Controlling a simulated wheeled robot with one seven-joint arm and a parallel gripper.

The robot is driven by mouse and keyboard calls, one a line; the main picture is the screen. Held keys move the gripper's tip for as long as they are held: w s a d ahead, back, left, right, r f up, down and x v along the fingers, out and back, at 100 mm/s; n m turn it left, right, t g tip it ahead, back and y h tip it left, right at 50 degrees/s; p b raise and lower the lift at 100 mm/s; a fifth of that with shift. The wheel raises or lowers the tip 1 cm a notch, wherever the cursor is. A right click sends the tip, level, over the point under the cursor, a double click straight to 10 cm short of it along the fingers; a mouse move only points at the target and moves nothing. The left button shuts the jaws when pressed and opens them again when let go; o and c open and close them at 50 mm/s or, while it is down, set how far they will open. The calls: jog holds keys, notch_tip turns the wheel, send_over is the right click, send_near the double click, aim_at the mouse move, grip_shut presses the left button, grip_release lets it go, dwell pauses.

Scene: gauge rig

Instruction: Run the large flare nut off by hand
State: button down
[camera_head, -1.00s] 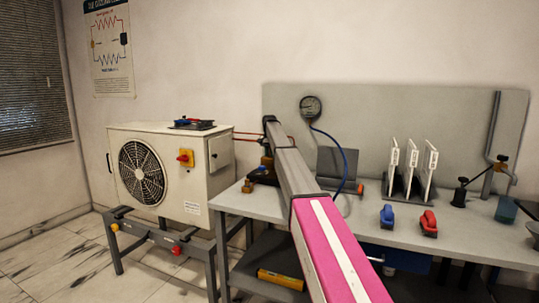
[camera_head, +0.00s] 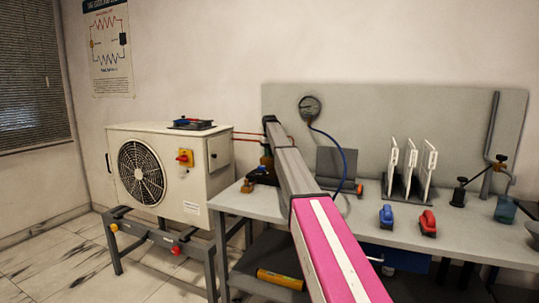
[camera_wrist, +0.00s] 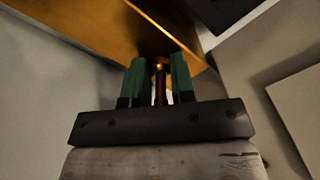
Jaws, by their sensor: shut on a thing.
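In the wrist view, my gripper (camera_wrist: 160,80) has its two green fingers close together, shut on a narrow copper-and-brass piece (camera_wrist: 160,86) between them. It appears to be the large flare nut on its copper line, but the fingers hide most of it and its thread cannot be seen. A large brass-coloured body (camera_wrist: 95,28) fills the upper left, just beyond the fingertips. In the head view my arm reaches to the back left of the bench, and its end largely hides the nut.
The grey bench (camera_head: 345,208) carries a gauge (camera_head: 310,107) with a blue hose, a rack of white panels (camera_head: 410,170), and blue (camera_head: 387,215) and red (camera_head: 428,222) tools. The condensing unit (camera_head: 165,175) stands at left, with red lines running toward the bench.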

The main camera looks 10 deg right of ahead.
jog(key=shift+r+n, duration=0.1)
jog(key=shift+n, duration=0.4)
jog(key=c, duration=1)
grip_release()
jog(key=shift+o, duration=0.2)
notch_tip(320, 180, up, 11)
jog(key=shift+f, duration=0.15)
